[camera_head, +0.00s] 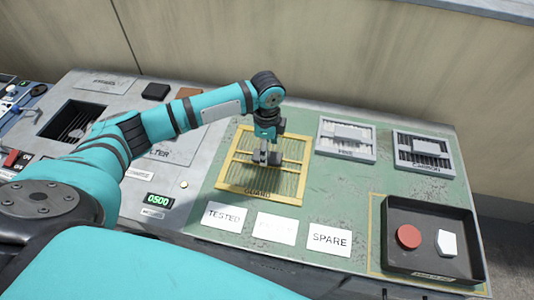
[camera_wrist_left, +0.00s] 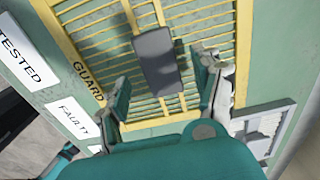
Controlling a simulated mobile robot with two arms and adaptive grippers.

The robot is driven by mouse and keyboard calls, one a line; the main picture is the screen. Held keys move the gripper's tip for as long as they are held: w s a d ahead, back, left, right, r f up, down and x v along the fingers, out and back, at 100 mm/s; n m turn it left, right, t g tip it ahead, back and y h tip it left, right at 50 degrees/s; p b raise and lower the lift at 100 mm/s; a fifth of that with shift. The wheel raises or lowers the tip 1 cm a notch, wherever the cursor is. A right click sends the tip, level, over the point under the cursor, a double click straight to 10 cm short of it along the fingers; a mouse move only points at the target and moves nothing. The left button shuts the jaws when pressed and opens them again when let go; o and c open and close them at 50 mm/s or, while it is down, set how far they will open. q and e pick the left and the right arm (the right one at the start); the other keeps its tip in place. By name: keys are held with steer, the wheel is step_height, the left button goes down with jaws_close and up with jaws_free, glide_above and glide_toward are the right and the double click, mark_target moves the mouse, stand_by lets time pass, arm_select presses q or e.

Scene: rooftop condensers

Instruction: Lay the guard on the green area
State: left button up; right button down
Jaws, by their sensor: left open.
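The guard (camera_head: 288,178) is a yellow slatted frame with a dark grey grip block at its middle. It lies flat on the green area (camera_head: 345,195) of the bench, above the row of white labels. In the left wrist view the guard (camera_wrist_left: 105,38) fills much of the picture, with its grip block (camera_wrist_left: 158,60) in plain sight. My left gripper (camera_head: 267,150) is over the guard's middle. In the left wrist view the fingers of my left gripper (camera_wrist_left: 166,85) are apart, to either side of the grip block, with nothing visibly clamped. My right gripper is not in view.
Labels TESTED (camera_head: 224,217), a washed-out one (camera_head: 277,228) and SPARE (camera_head: 329,239) lie in front. Two filter panels (camera_head: 346,151) (camera_head: 424,164) are behind right. A dark tray (camera_head: 400,265) holds a red disc and a white piece. A dark opening (camera_head: 62,130) is at left.

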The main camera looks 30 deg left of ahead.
arm_select(q)
step_height(320, 180, up, 9)
steer(key=shift+f, duration=0.15)
stand_by(0.4)
